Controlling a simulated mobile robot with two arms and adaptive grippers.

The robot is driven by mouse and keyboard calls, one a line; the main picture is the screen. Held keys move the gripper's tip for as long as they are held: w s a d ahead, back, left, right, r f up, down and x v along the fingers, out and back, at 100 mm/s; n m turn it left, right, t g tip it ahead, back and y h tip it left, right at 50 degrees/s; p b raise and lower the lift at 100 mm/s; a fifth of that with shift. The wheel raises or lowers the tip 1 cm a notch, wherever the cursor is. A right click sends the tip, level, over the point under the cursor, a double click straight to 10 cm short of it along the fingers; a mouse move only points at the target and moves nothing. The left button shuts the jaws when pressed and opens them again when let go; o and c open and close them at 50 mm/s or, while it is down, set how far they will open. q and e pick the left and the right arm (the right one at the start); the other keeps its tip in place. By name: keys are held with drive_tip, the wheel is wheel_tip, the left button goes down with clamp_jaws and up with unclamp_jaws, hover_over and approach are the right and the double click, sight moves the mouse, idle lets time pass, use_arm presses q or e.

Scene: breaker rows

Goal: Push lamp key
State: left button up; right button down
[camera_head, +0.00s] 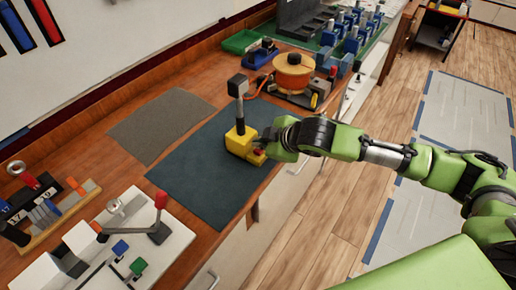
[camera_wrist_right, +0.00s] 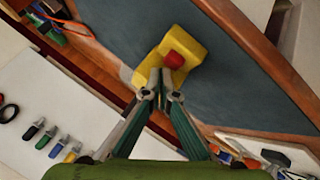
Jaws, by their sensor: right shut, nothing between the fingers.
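The lamp has a yellow base (camera_head: 239,142) and a dark square head (camera_head: 238,86) on a short upright stem. It stands on the dark blue-grey mat. Its red key (camera_head: 259,153) is on the low front part of the base, and the key also shows in the right wrist view (camera_wrist_right: 174,60). My right gripper (camera_head: 268,149) is shut and empty, with its tips right at the key. In the wrist view its fingertips (camera_wrist_right: 160,78) overlap the yellow base just below the key; I cannot tell whether they touch. My left gripper is not in view.
A white panel with a red-knobbed lever (camera_head: 161,199) lies at the left front. An orange round device (camera_head: 293,72) and a green tray (camera_head: 241,41) stand behind the mat (camera_head: 195,165). A grey mat (camera_head: 160,124) lies left of it, clear.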

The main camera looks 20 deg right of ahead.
drive_tip(key=shift+f, duration=0.15)
drive_tip(key=shift+f, duration=0.65)
idle(0.8)
drive_tip(key=shift+r, duration=0.1)
drive_tip(key=shift+r+p, duration=0.75)
drive_tip(key=shift+p, duration=0.3)
